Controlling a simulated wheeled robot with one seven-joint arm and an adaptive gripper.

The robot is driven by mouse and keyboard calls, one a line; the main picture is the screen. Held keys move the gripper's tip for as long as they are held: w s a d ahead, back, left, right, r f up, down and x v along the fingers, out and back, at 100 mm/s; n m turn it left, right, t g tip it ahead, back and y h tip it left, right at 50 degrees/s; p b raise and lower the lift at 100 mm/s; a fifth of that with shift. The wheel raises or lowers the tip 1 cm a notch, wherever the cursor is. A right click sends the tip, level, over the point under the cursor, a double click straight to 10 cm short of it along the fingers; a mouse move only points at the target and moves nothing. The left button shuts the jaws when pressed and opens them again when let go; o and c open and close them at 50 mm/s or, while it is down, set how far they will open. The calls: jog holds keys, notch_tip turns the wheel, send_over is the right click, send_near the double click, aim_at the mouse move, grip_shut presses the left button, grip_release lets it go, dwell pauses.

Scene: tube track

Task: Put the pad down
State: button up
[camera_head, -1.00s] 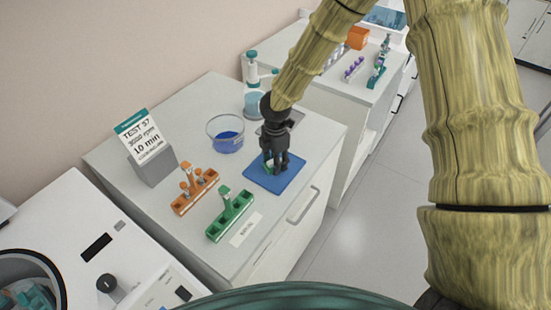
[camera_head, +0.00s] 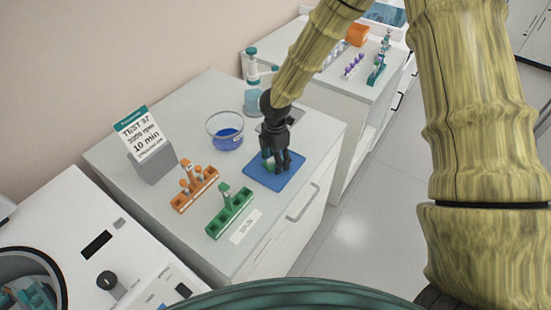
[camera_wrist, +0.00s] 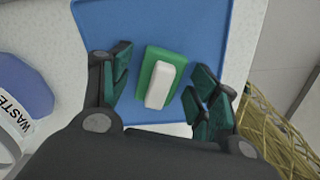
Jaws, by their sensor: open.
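The pad shows in the wrist view as a green block (camera_wrist: 151,70) with a white piece (camera_wrist: 160,86) on top. It lies on the blue mat (camera_wrist: 195,22), between my gripper's fingers and apart from them on both sides. My gripper (camera_wrist: 160,88) is open. In the head view my gripper (camera_head: 275,163) is low over the blue mat (camera_head: 291,177), pointing down. There the pad is mostly hidden by the fingers.
A glass bowl with blue liquid (camera_head: 228,138) stands left of the mat; its WASTE label (camera_wrist: 14,115) shows in the wrist view. An orange rack (camera_head: 184,203), a green rack (camera_head: 219,226) and a sign (camera_head: 143,138) stand further left.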

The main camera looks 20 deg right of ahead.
notch_tip(320, 180, up, 12)
jog(key=b, duration=0.4)
dwell(0.7)
